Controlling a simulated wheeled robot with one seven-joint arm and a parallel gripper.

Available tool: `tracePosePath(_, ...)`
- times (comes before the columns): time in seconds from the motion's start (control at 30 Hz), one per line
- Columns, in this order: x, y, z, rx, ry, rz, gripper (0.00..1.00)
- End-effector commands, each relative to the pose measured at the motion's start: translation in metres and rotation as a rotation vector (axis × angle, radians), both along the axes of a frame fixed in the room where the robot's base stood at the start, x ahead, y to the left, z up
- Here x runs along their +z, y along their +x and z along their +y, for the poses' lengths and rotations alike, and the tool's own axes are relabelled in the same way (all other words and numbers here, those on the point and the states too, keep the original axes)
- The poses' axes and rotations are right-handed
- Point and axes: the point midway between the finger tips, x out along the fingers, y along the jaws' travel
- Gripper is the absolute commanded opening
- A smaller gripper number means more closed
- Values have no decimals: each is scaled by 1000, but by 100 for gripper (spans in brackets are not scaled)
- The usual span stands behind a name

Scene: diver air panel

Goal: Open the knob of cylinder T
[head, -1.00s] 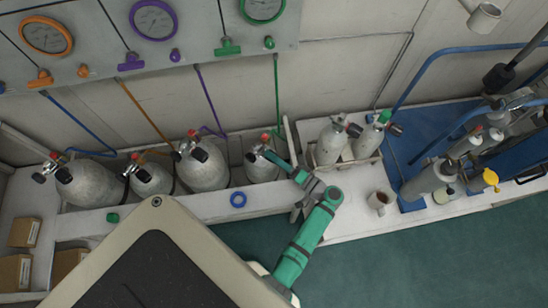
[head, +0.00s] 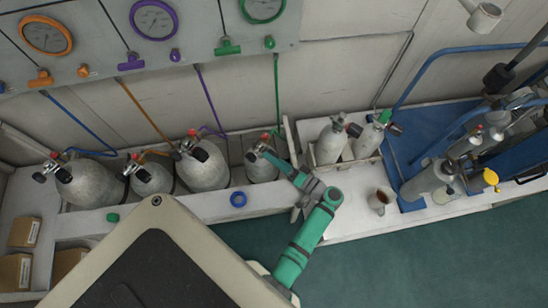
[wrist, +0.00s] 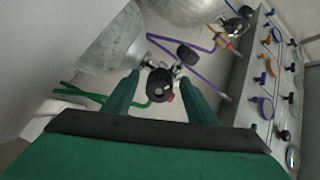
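The rightmost of the grey cylinders in the long rack (head: 262,168) has a green hose behind it, and my gripper (head: 266,152) is at its valve. No letter is readable, so I cannot tell which cylinder is T. In the wrist view this cylinder (wrist: 115,50) lies at upper left. Its valve has a black knob (wrist: 160,84) with a bit of red beside it, and a second black knob (wrist: 187,54) further out. My gripper (wrist: 160,82) is open, with one green finger on each side of the nearer knob. Contact is not clear.
Three other grey cylinders (head: 203,168) stand to the left in the rack. The gauge panel (head: 200,45) is on the wall above. Two small cylinders (head: 332,143), a mug (head: 380,200) and a blue ring (head: 238,199) are nearby.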

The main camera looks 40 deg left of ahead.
Motion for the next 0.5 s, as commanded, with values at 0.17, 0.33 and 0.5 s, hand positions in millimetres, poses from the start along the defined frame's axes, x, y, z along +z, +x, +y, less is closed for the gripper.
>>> tracePosePath(0.17,1,0,0,0,1,-1,51)
tracePosePath(0.33,1,1,-3,-1,0,-1,51)
tracePosePath(0.5,1,2,-24,-4,1,-1,51)
